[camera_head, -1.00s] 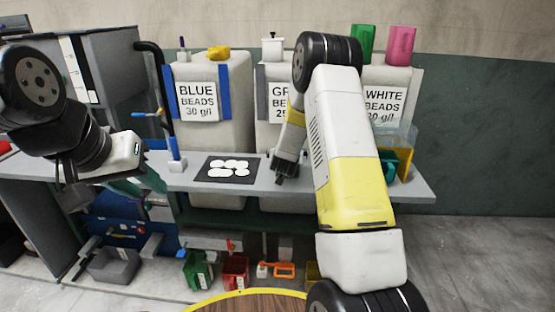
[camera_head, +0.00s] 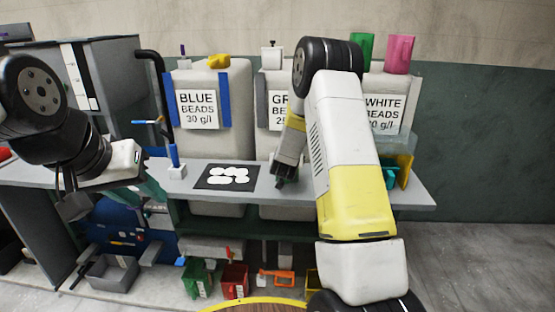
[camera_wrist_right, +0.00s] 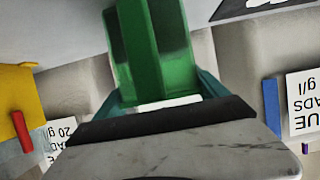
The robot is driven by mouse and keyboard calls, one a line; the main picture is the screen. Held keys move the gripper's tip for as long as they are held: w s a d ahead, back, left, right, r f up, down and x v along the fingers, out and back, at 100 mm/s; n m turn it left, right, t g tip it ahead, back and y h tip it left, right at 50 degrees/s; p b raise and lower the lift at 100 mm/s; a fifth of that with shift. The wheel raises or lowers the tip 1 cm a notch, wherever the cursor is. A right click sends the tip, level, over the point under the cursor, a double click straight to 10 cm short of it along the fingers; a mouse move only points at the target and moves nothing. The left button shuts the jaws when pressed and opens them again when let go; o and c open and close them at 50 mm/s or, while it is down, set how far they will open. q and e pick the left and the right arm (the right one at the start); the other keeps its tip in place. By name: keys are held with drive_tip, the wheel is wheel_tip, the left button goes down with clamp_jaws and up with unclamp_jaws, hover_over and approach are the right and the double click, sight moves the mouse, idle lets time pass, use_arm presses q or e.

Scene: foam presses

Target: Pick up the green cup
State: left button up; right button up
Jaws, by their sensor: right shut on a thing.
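A green cup (camera_head: 361,47) stands on top of the white beads bin, beside a pink cup (camera_head: 399,54). My right gripper (camera_head: 281,183) is by the shelf edge, right of the black mat, mostly hidden by my own arm. In the right wrist view its teal fingers (camera_wrist_right: 160,98) are shut on a green, cup-like thing (camera_wrist_right: 150,50) with a raised rib. Its full shape is cut off at the top, so I cannot tell what it is. My left gripper (camera_head: 150,188) is at the left, over the shelf's front edge. I see it from the side and no thing shows in it.
A black mat (camera_head: 201,183) with white discs lies on the grey shelf (camera_head: 330,196). A blue stick holder (camera_head: 175,168) stands left of it. A clear container and yellow bin (camera_head: 408,165) stand at the right end. Green (camera_head: 197,278) and red bins (camera_head: 235,280) are below.

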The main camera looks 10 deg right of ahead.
drive_tip(key=s+d+f+v, duration=0.1)
drive_tip(key=d+f+v, duration=0.1)
drive_tip(key=v, duration=1.4)
drive_tip(key=shift+s, duration=0.35)
drive_tip(key=shift+d+f, duration=0.15)
